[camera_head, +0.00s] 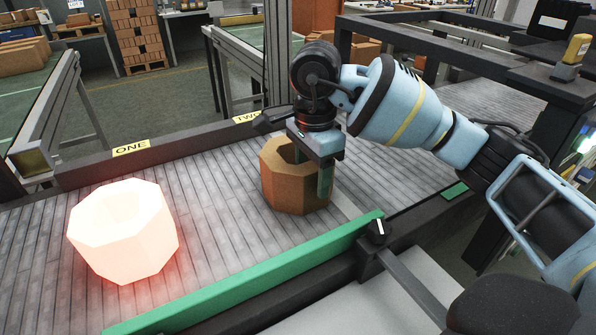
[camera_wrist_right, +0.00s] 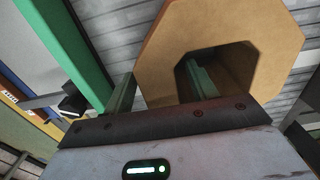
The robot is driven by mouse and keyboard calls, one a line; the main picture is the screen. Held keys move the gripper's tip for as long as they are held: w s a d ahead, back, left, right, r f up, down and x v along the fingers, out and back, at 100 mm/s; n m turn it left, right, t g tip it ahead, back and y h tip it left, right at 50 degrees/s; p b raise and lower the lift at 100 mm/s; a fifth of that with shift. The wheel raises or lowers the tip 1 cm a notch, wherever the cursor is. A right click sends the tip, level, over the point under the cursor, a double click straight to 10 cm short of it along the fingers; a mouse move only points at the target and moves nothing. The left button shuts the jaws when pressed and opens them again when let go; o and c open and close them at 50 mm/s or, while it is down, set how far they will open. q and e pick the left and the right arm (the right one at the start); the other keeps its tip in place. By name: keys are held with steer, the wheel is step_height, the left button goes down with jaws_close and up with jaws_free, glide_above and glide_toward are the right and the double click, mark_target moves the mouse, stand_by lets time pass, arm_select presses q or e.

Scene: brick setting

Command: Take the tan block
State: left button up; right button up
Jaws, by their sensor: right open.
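The tan block (camera_head: 283,187), an eight-sided piece with a hole through its top, stands on the grey slatted conveyor (camera_head: 215,215). My right gripper (camera_head: 312,172) is over its right side, pointing down. In the right wrist view the block (camera_wrist_right: 158,50) shows its face and dark hole. One finger of the gripper (camera_wrist_right: 160,88) reaches into the hole and the other is outside the wall, so the jaws straddle the wall. They are open; I cannot tell whether either finger touches. My left gripper is not in view.
A glowing, white-hot eight-sided block (camera_head: 125,240) stands on the conveyor at the left. A green rail (camera_head: 250,275) runs along the near edge. The far dark rail carries yellow labels ONE (camera_head: 131,148) and TWO (camera_head: 247,118). A dark frame (camera_head: 450,60) stands behind my right arm.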

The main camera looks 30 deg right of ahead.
step_height(320, 180, down, 2)
steer(key=shift+f, duration=0.25)
jaws_close()
stand_by(0.3)
steer(key=shift+r, duration=0.2)
